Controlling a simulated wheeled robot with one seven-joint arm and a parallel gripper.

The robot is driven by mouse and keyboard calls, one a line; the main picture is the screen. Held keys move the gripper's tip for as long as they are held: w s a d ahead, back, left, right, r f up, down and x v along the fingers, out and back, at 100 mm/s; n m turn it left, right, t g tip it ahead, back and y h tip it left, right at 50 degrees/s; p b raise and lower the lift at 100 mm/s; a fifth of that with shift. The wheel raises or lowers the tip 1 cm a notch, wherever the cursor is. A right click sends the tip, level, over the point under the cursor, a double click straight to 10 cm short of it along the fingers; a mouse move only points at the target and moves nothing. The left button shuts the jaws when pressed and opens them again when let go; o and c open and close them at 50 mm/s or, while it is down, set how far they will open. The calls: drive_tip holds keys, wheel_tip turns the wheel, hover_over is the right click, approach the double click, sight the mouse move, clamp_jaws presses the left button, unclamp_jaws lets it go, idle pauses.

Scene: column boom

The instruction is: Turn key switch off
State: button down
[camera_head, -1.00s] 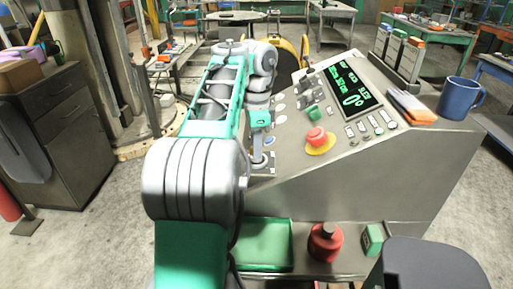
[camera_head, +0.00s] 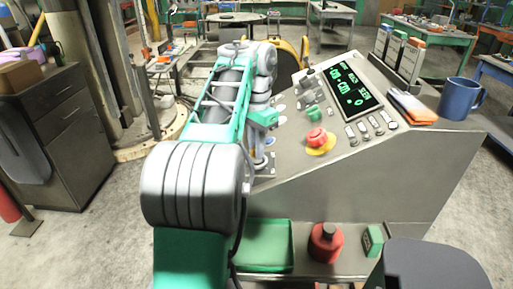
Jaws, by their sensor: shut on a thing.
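The control console (camera_head: 400,165) with a sloped panel stands right of my arm. My gripper (camera_head: 261,155) points down at a small light plate (camera_head: 268,170) on the panel's lower left corner. Its teal hand (camera_head: 264,118) is above the fingers. The fingers are closed on the key switch at this plate. The key itself is hidden by the fingers, so its angle cannot be told. The display (camera_head: 352,88) on the panel is lit with green text.
Near my gripper are a red mushroom button (camera_head: 317,137) on a yellow disc, a green knob (camera_head: 313,114) and several small switches. A blue mug (camera_head: 460,99) stands on the console's right. A green tray (camera_head: 268,246) and a red can (camera_head: 326,243) sit on the shelf below.

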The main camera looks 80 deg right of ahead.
idle(0.3)
drive_tip(key=c, duration=1.5)
unclamp_jaws()
drive_tip(key=shift+o, duration=0.2)
wheel_tip(320, 180, up, 8)
drive_tip(key=p, duration=0.7)
drive_tip(key=shift+f, duration=0.1)
